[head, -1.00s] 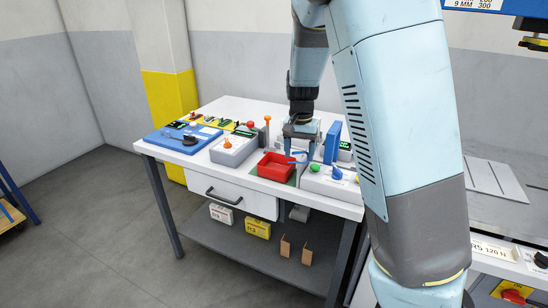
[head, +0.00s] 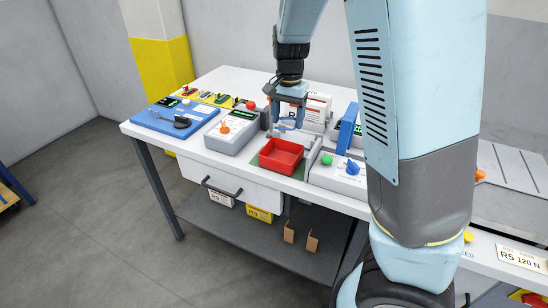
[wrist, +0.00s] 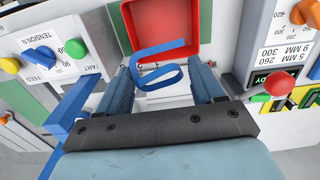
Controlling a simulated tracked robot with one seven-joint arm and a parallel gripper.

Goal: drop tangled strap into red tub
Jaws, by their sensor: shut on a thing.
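The red tub (head: 268,160) stands open and empty near the front edge of the white workbench. It also shows at the top of the wrist view (wrist: 127,20). My gripper (head: 287,124) is above and just behind the tub. In the wrist view my gripper (wrist: 162,70) is shut on the tangled strap (wrist: 160,74). The strap is a blue band bent into an open loop, and its upper part overlaps the tub's near rim in that view. In the head view the strap (head: 285,128) is small and partly hidden by the fingers.
A grey control box with an orange knob (head: 225,129) is left of the tub. A box with a green button (head: 327,159) and an upright blue part (head: 347,126) are to its right.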

